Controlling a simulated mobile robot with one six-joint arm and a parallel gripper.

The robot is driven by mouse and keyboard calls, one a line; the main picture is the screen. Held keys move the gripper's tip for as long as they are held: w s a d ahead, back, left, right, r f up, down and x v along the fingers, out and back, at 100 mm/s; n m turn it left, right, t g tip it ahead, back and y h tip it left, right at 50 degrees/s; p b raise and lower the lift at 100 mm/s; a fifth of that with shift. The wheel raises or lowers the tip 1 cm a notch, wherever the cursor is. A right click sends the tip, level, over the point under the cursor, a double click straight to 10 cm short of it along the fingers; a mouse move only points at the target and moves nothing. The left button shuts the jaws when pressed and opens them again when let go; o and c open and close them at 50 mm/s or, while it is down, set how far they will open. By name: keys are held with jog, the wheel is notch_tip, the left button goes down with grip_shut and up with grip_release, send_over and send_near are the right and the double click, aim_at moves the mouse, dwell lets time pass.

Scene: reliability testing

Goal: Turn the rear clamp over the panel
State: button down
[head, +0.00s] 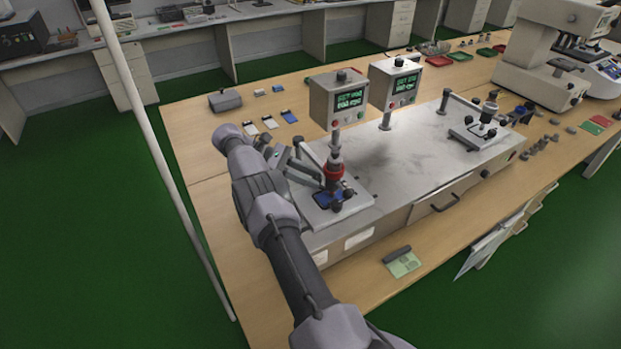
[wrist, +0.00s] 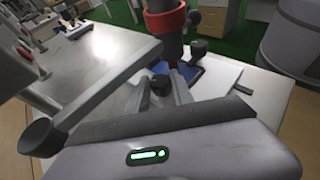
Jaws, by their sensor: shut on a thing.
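My gripper (head: 318,180) reaches in from the left over the near white fixture plate (head: 352,203). In the wrist view, its two fingers (wrist: 161,88) close around the black knob of the rear clamp (wrist: 158,82). The blue panel (head: 322,199) lies on the plate below the test head with the red collar (head: 333,171); part of it also shows in the wrist view (wrist: 193,73). Another black clamp knob (head: 348,192) sits at the panel's right side. The rear clamp's arm is mostly hidden by the fingers, so its angle over the panel is unclear.
Two display boxes (head: 337,99) (head: 396,82) stand on posts on the grey bench unit (head: 400,158). A second fixture (head: 482,134) is at its right end. Small cards (head: 268,122) lie behind my arm. A green card (head: 404,263) lies on the table in front.

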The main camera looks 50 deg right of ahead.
jog(key=c, duration=1.4)
grip_release()
jog(key=shift+o, duration=0.2)
